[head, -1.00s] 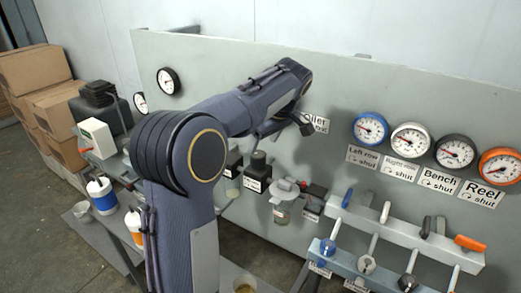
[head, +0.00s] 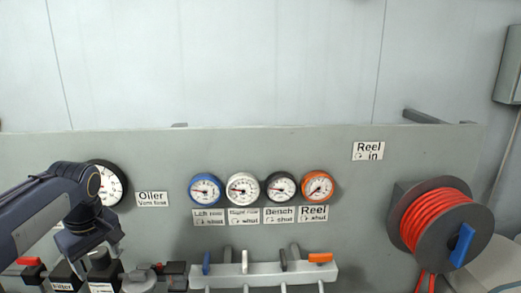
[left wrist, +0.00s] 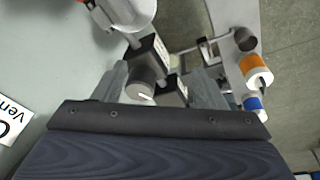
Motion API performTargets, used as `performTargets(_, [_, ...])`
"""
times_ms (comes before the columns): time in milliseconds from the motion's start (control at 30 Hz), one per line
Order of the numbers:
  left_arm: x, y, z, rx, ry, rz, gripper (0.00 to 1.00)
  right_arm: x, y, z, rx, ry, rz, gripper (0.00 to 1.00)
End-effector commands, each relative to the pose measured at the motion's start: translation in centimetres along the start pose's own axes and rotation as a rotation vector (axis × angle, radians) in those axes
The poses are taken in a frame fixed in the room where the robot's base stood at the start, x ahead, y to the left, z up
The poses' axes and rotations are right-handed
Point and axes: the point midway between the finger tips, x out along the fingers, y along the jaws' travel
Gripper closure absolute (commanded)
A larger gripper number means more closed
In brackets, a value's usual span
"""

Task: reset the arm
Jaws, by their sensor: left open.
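My left arm comes in from the left in the head view, bent, with its left gripper (head: 100,246) low in front of the grey panel (head: 345,210). A round grey knob on a black block (left wrist: 142,86) shows beyond the gap. My right gripper is not in view.
Several gauges (head: 243,188) sit in a row on the panel above labels and a rail with coloured levers (head: 262,274). A red hose reel (head: 436,221) with a blue handle is at the right. Orange-and-white and blue-and-white bottles (left wrist: 257,74) show in the left wrist view.

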Motion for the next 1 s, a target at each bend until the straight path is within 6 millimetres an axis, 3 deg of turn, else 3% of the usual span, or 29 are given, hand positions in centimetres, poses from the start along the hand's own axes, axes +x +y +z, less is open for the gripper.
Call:
performTargets(33, [-0.1, -1.6, 1.9, 0.074, -0.043, 0.06, 0.35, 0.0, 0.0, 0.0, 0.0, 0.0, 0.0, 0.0])
performTargets(200, [0.0, -5.1, 9.0, 0.349, -0.118, 0.265, 0.35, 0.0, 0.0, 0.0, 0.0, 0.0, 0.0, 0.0])
performTargets(400, [0.8, -8.8, 17.8, 0.637, -0.097, 0.476, 0.35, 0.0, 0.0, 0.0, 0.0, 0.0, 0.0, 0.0])
performTargets(500, [1.6, -10.1, 21.2, 0.744, -0.061, 0.545, 0.35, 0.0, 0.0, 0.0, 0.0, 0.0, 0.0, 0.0])
performTargets(700, [3.1, -11.4, 24.9, 0.857, -0.01, 0.606, 0.35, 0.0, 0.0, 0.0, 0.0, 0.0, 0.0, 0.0])
performTargets(1000, [3.3, -11.5, 25.4, 0.875, -0.002, 0.612, 0.35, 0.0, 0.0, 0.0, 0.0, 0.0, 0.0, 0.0])
